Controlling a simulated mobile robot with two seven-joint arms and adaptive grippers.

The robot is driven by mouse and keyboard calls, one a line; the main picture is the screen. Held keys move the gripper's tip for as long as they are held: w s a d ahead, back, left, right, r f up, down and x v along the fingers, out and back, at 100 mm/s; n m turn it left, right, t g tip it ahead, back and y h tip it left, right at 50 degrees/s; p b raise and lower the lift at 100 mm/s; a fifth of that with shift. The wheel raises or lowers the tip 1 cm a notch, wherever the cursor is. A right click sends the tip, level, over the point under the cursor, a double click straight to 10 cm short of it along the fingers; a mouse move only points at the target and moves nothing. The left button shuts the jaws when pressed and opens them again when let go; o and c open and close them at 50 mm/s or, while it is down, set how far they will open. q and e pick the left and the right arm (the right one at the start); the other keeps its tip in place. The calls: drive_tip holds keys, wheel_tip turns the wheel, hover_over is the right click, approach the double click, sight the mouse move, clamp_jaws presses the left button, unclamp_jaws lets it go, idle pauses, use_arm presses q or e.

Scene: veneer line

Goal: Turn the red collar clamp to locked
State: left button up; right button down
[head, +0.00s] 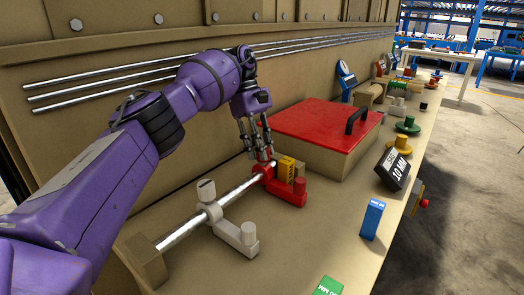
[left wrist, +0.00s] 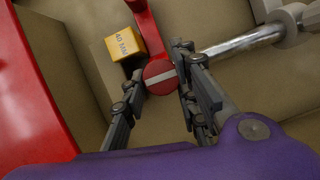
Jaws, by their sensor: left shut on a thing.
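The red collar clamp (head: 291,192) sits on the far end of a steel rod (head: 175,234), its arm reaching to the right. Its round knob (left wrist: 160,77) has a pale line across the top, roughly in line with the rod in the left wrist view. My left gripper (head: 259,150) comes down from above and is shut on the knob, one finger on each side. The fingers also show in the left wrist view (left wrist: 161,66). A yellow block marked 40 MM (head: 286,168) stands beside the clamp. My right gripper is out of view.
A white clamp (head: 236,233) sits nearer on the same rod, by a wooden end block (head: 146,262). A red-lidded box (head: 322,124) with a black handle stands close behind the red clamp. Blue (head: 372,219) and green (head: 328,286) blocks are at the right and front.

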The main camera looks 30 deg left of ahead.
use_arm(q)
drive_tip(key=shift+w+d+r+m, duration=0.15)
drive_tip(key=shift+w+r+m, duration=0.05)
drive_tip(key=shift+m, duration=0.2)
drive_tip(key=o, duration=0.9)
drive_tip(key=shift+o, duration=0.8)
drive_tip(key=shift+f, duration=0.15)
wheel_tip(320, 180, up, 8)
drive_tip(key=shift+d+r, duration=0.1)
drive_tip(key=shift+d, duration=0.15)
drive_tip(key=shift+r, duration=0.95)
